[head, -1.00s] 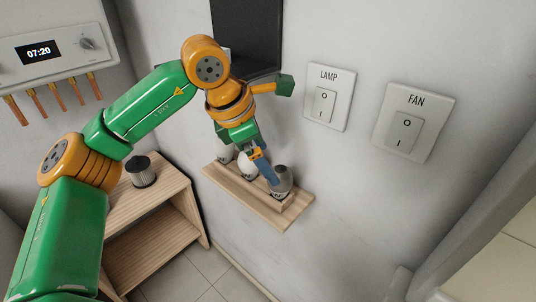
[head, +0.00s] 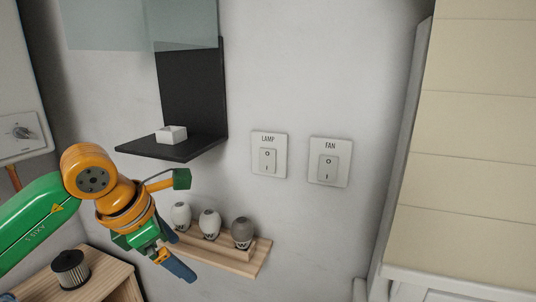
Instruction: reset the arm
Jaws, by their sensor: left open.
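My left arm comes in from the left in the head view, green and orange. My left gripper (head: 170,262) is low in the picture, in front of the left end of the wooden wall shelf (head: 262,262). Its blue-grey fingers are apart, with nothing seen between them. My right gripper is not in view.
A lamp switch (head: 268,155) and a fan switch (head: 329,162) are on the wall. A black shelf (head: 190,100) with a white block (head: 172,133) is above the gripper. A wooden cabinet (head: 98,283) holds a dark ribbed cylinder (head: 70,269). The wall below the switches is clear.

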